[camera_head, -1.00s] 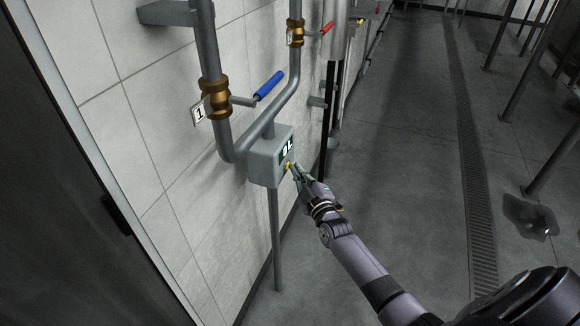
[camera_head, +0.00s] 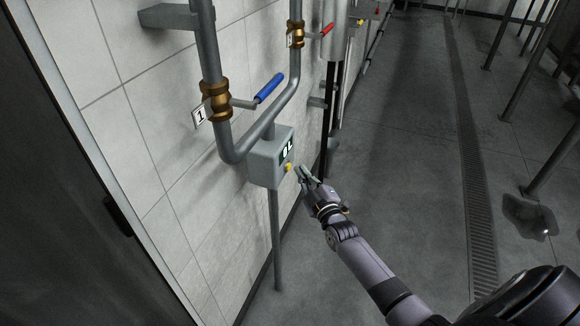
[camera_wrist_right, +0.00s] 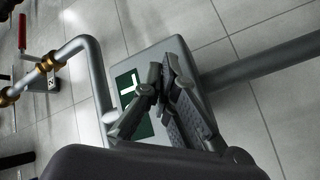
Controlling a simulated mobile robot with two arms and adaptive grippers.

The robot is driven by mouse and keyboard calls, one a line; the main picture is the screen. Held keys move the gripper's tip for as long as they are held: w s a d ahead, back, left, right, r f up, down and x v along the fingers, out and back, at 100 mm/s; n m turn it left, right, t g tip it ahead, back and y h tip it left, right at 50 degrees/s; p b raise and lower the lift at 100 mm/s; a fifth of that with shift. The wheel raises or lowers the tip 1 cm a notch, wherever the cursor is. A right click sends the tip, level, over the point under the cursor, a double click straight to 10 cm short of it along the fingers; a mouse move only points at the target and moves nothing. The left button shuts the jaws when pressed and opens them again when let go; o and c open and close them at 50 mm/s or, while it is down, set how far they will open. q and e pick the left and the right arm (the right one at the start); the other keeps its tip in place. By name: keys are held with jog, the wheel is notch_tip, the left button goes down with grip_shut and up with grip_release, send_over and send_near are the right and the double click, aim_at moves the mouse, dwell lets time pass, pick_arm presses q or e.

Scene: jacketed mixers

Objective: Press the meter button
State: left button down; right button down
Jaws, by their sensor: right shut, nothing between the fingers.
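The meter (camera_head: 265,164) is a grey box on a post, below the pipe, with a dark display reading "0L" (camera_head: 287,150). Its yellow button (camera_head: 289,167) sits under the display on the face turned to me. My right gripper (camera_head: 301,171) is shut and empty, with its fingertips a little to the right of the button and a small gap between them. In the right wrist view the meter box (camera_wrist_right: 190,60) lies beyond the shut fingers (camera_wrist_right: 168,75), which cover part of the green display (camera_wrist_right: 127,85); the button is hidden there. My left gripper is not in view.
A pipe with a brass valve (camera_head: 216,100) and blue handle (camera_head: 270,87), tagged 1, runs above the meter. A second valve has a red handle (camera_head: 327,30). A dark door (camera_head: 60,200) stands left. The floor (camera_head: 400,150) to the right is open.

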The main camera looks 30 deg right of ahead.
jog(key=shift+s+d+p, duration=0.65)
jog(key=shift+s+d, duration=1)
jog(key=shift+s, duration=0.25)
jog(key=s+a+f+m+g, duration=0.1)
jog(key=s+a+f+g, duration=0.15)
jog(key=s+f, duration=0.6)
jog(key=s+a+f+m+g+y, duration=0.15)
jog(key=s+f+g, duration=0.25)
jog(key=f, duration=0.9)
jog(key=s+a+f+m+g+h, duration=0.1)
jog(key=s+a+f+g, duration=0.2)
jog(key=s+f, duration=0.55)
jog(key=s+a+f+m+g, duration=0.1)
jog(key=s+f, duration=0.4)
jog(key=s, duration=0.5)
jog(key=s+a+f+m+g, duration=0.1)
jog(key=s+a+f+g, duration=0.3)
jog(key=s, duration=0.6)
jog(key=s+a+f+m+g+y, duration=0.1)
jog(key=s+a+f+g, duration=0.2)
jog(key=s+f, duration=0.4)
jog(key=s, duration=0.2)
jog(key=shift+s+a+f, duration=0.25)
jog(key=shift+s+f, duration=0.15)
